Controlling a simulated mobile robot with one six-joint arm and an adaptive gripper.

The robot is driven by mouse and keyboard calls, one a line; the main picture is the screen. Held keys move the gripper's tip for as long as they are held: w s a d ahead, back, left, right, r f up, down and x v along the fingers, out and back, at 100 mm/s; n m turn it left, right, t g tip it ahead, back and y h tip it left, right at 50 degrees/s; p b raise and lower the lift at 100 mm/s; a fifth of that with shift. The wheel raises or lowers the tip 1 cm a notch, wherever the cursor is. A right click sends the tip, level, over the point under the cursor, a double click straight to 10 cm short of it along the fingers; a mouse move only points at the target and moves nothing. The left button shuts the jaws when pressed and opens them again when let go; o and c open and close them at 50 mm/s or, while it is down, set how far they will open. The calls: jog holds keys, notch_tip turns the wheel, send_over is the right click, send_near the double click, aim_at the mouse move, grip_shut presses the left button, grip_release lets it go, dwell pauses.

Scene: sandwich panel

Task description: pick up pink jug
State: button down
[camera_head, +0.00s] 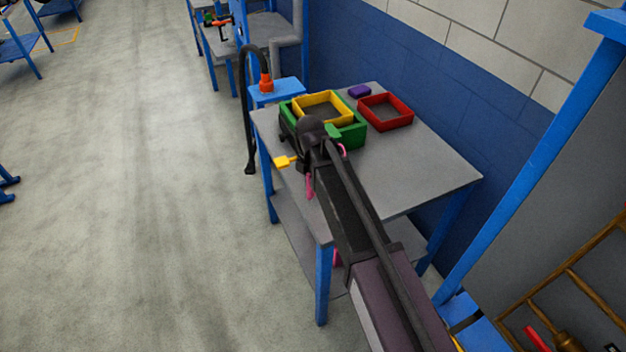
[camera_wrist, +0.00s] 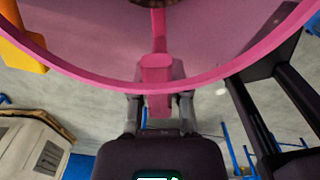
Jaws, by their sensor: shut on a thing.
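The pink jug (camera_wrist: 225,45) fills the upper part of the wrist view, its curved rim close to the camera. My gripper (camera_wrist: 160,105) is shut on a pink part of the jug, with a dark finger on either side of it. In the head view only small pink bits of the jug (camera_head: 310,187) show beside my gripper (camera_head: 290,165). My arm hides most of the jug there, so I cannot tell whether it touches the table.
The grey table (camera_head: 430,165) carries a yellow tray (camera_head: 322,95) in a green tray (camera_head: 352,136), a red tray (camera_head: 398,125) and a purple block (camera_head: 359,91). A black hose (camera_head: 247,120) hangs at the table's left. A blue and white wall stands behind. The table's right side is clear.

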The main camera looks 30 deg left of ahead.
jog(key=shift+r+p, duration=0.3)
jog(key=shift+r, duration=0.05)
jog(key=shift+r+p, duration=1.4)
jog(key=shift+s+r, duration=0.1)
jog(key=shift+s, duration=0.05)
jog(key=s+d, duration=0.2)
jog(key=s, duration=0.5)
jog(key=s+d+r+p, duration=0.1)
jog(key=s+d, duration=0.1)
jog(key=s, duration=0.6)
jog(key=shift+r, duration=0.15)
jog(key=shift+s, duration=0.1)
